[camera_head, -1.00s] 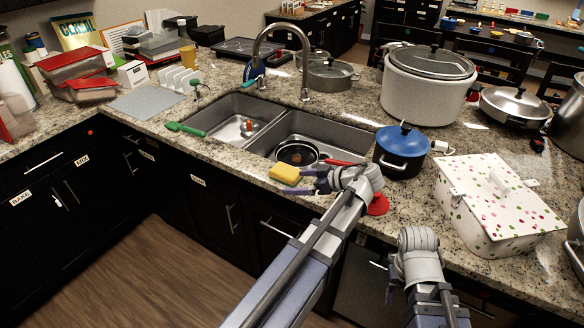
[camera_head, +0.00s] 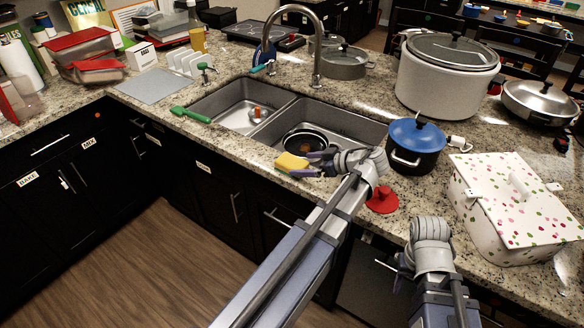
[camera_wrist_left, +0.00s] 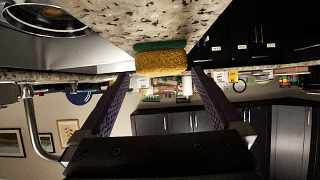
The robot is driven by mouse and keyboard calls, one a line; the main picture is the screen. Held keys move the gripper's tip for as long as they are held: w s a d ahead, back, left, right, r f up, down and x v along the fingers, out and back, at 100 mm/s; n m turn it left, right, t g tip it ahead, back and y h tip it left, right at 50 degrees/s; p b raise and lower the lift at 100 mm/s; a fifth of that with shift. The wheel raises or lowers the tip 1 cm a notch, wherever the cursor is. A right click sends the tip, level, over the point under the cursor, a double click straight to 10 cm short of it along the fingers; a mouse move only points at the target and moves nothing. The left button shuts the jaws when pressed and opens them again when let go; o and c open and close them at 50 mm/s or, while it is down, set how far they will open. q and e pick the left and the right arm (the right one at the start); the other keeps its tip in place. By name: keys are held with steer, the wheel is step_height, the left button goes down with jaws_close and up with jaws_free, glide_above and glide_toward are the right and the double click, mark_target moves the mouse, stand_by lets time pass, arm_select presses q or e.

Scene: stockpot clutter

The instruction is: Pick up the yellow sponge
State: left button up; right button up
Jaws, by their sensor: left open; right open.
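The yellow sponge (camera_head: 290,161) lies on the granite counter's front edge, just in front of the sink. My left gripper (camera_head: 307,165) is open at its right side, with the fingertips beside it in the head view. In the left wrist view, which looks upside down, the sponge (camera_wrist_left: 160,63) with its green layer is centred between the two spread purple fingers (camera_wrist_left: 160,76), around or just beyond their tips. I cannot tell whether they touch it. My right gripper (camera_head: 401,272) is low in front of the counter, small and partly hidden, holding nothing visible.
The double sink (camera_head: 262,133) holds a black pan (camera_head: 305,142). A red item (camera_head: 382,200) sits right of my left wrist, with a blue-lidded pot (camera_head: 415,147) behind it. A spotted white box (camera_head: 515,215) stands at right. A green brush (camera_head: 190,114) lies left.

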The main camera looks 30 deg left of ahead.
mark_target(293, 162)
arm_select(q)
steer(key=shift+a+f, duration=0.15)
steer(key=shift+a, duration=0.35)
steer(key=b+x, duration=0.1)
steer(key=x, duration=0.2)
steer(key=shift+s+a, duration=0.1)
steer(key=shift+a, duration=0.3)
steer(key=shift+a+f+b, duration=0.1)
steer(key=shift+a+b, duration=0.25)
steer(key=shift+c, duration=0.2)
steer(key=c, duration=1.2)
